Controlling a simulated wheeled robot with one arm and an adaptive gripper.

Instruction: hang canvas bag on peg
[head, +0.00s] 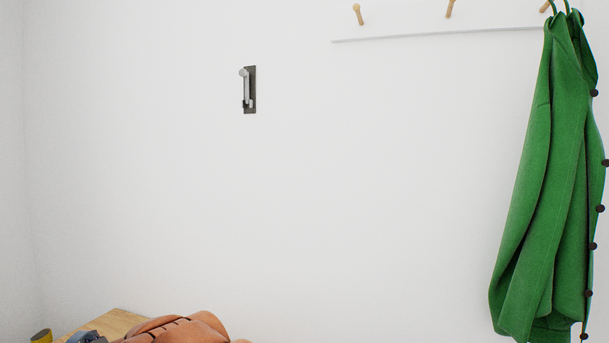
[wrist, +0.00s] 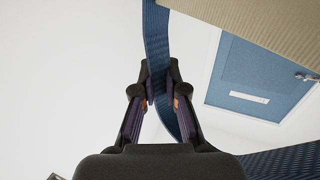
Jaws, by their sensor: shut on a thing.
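My gripper (wrist: 161,97) shows in the wrist view, its fingers closed on a dark blue woven strap (wrist: 157,35) that runs from the top edge down between the fingertips. The canvas bag (wrist: 265,22) appears as a beige woven surface in the upper right of the wrist view, only partly in frame. Another blue band (wrist: 290,162) crosses the lower right corner. In the head view, wooden pegs (head: 358,14) and (head: 450,8) stick out bare from a white rail (head: 440,35) at the top. Neither my gripper nor the canvas bag shows in the head view.
A green coat (head: 548,180) hangs from the rightmost peg (head: 546,6). An orange-brown item (head: 185,328) lies on a wooden top (head: 115,322). The wrist view shows a blue door (wrist: 262,75). The middle wall is clear.

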